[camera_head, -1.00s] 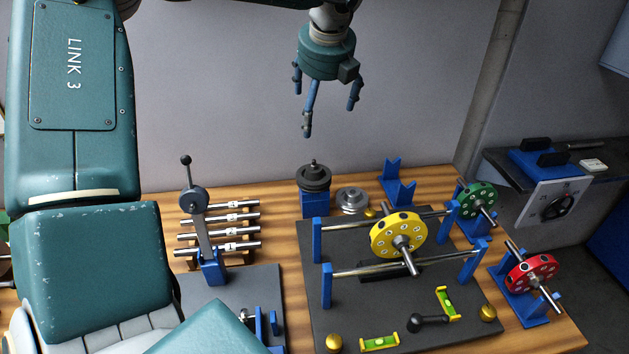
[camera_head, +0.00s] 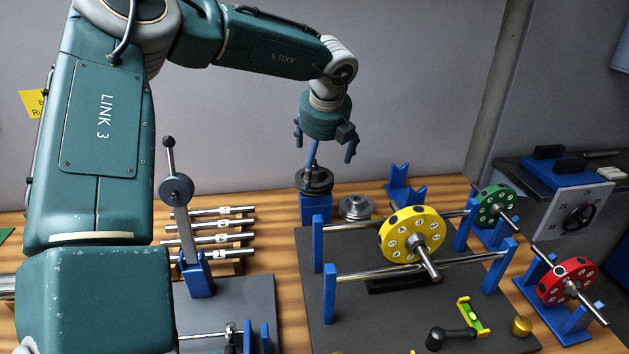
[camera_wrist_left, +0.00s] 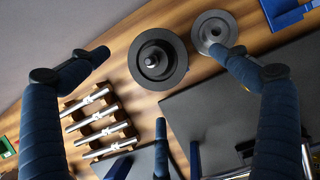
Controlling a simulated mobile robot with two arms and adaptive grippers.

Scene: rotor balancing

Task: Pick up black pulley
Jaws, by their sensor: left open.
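The black pulley (camera_head: 315,182) is a dark stepped disc with a small upright stem. It sits on top of a blue stand (camera_head: 314,209) at the back of the wooden table. In the left wrist view the black pulley (camera_wrist_left: 158,62) shows from above, between the spread fingers. My left gripper (camera_head: 324,150) points down, open and empty, just above the black pulley. One finger overlaps the pulley's top in the head view; I cannot tell if it touches. My left gripper's fingers also frame the left wrist view (camera_wrist_left: 160,76). My right gripper is not in view.
A grey metal pulley (camera_head: 356,207) lies right of the stand. A blue V-block (camera_head: 404,186) stands behind it. A yellow rotor (camera_head: 411,235) rests on rails in front.

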